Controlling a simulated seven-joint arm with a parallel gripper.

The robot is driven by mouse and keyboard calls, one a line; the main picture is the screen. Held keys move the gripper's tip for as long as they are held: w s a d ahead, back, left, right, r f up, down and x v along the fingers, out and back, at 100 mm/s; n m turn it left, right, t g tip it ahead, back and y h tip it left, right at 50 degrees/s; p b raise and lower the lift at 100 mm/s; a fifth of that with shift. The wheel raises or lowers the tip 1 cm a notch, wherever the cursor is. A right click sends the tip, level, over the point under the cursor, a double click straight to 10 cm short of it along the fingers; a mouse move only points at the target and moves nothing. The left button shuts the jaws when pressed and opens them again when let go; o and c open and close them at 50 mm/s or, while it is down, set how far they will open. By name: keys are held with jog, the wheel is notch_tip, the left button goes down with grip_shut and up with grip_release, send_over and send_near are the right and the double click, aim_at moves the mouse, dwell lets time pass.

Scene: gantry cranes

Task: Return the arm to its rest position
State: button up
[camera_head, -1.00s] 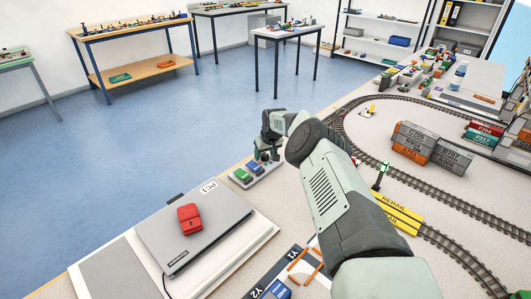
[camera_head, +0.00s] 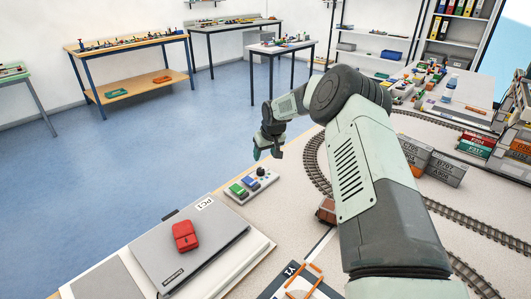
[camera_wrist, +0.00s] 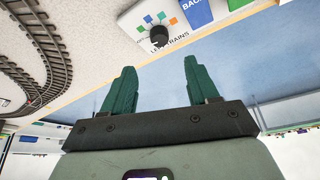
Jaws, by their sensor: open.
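The control panel (camera_wrist: 185,12) is at the top of the wrist view, apart from the fingers. My arm crosses the middle of the head view and hides part of the track and table.
A closed grey laptop (camera_head: 185,255) with a red object (camera_head: 185,236) on it lies at front left. Curved track (camera_head: 313,165) runs behind my arm. Stacked containers (camera_head: 445,170) stand at right. Open floor (camera_head: 150,150) lies beyond the table edge.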

jog(key=s+d+r+h, duration=0.1)
jog(key=s+r, duration=0.8)
jog(key=r, duration=0.5)
jog(key=s+d+r+h, duration=0.1)
jog(key=s+r+h, duration=0.1)
jog(key=s+r, duration=1.05)
jog(key=s+d+r+m+t, duration=0.1)
jog(key=s+d+r, duration=0.1)
jog(key=s+r, duration=0.35)
jog(key=s+d+r+m, duration=0.1)
jog(key=s+d+r, duration=0.15)
jog(key=s, duration=0.55)
jog(key=s+f+m+y, duration=0.1)
jog(key=s+f+m, duration=0.1)
jog(key=s, duration=1.3)
jog(key=shift+d+f, duration=0.2)
jog(key=shift+d, duration=0.25)
